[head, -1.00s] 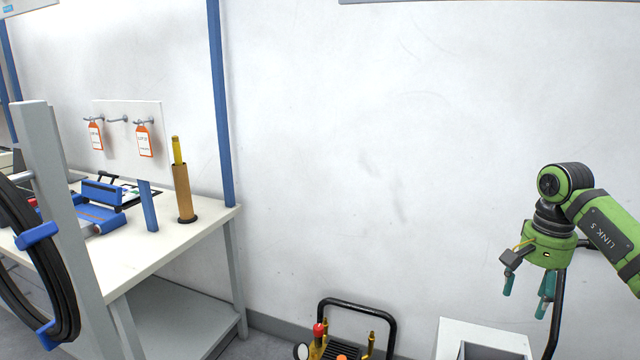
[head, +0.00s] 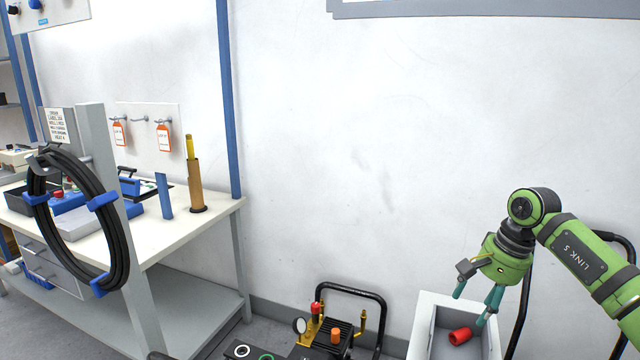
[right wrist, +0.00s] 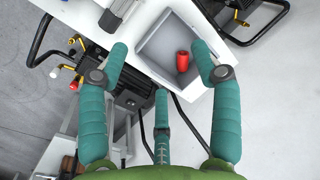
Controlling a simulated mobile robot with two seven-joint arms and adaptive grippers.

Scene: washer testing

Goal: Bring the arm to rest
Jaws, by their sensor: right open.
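My right gripper (head: 478,300) is at the lower right of the head view, pointing down over a white open bin (head: 424,310). Its teal fingers are spread and hold nothing. A red cylindrical part (head: 460,336) lies in the bin, below the fingers. In the right wrist view the open fingers (right wrist: 160,65) frame the bin (right wrist: 150,42), with the red part (right wrist: 182,61) beside the right fingertip in the picture. My left gripper is not in the head view.
A black-framed machine (head: 335,335) with a red knob stands on the floor left of the bin. A workbench (head: 190,235) with a coiled black hose (head: 122,240) and a brown cylinder (head: 197,187) is at left. White wall fills the back.

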